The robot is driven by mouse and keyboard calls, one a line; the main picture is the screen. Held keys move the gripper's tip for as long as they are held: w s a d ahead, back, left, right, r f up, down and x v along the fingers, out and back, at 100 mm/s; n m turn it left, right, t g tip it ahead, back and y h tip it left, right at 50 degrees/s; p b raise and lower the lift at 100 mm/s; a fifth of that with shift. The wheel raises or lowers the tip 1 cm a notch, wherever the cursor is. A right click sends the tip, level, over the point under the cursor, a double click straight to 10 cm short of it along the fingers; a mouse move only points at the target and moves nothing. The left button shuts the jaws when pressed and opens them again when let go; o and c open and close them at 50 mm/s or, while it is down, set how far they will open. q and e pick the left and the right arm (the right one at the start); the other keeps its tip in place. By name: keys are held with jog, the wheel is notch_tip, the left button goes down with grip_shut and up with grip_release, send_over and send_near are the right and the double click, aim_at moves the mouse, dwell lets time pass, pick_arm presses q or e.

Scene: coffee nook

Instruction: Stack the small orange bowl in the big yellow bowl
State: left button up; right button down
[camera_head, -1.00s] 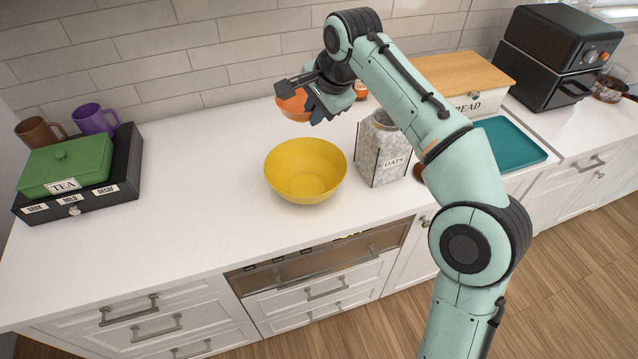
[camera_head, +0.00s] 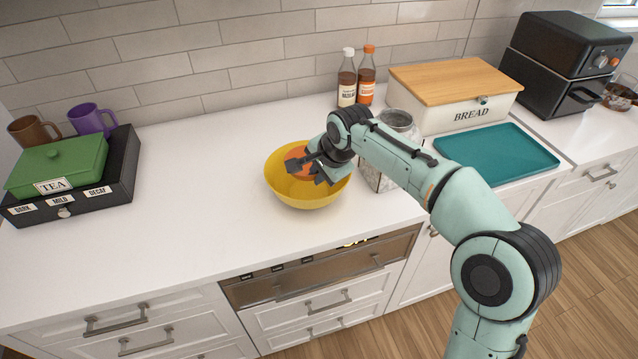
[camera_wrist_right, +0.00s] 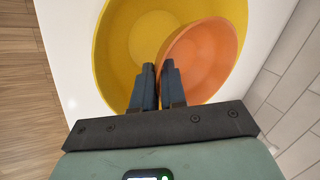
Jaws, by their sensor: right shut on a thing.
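The big yellow bowl (camera_head: 300,195) stands upright on the white counter, and it also shows in the wrist view (camera_wrist_right: 112,55). The small orange bowl (camera_head: 299,160) is inside the yellow bowl's opening, off to one side; in the wrist view the orange bowl (camera_wrist_right: 205,55) overlaps the yellow bowl's interior. My right gripper (camera_head: 308,168) reaches down over the yellow bowl. In the wrist view its fingers (camera_wrist_right: 158,68) are closed on the orange bowl's rim. I cannot tell whether the orange bowl touches the yellow bowl's bottom. My left gripper is not in view.
An oats canister (camera_head: 380,180) stands right of the bowls, partly behind my arm. Two bottles (camera_head: 347,80) stand at the back wall. A bread box (camera_head: 455,100) and a teal tray (camera_head: 495,152) are to the right.

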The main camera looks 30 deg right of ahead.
jog(key=shift+f, duration=1.35)
jog(key=shift+f+b, duration=0.6)
jog(key=c, duration=1.2)
grip_release()
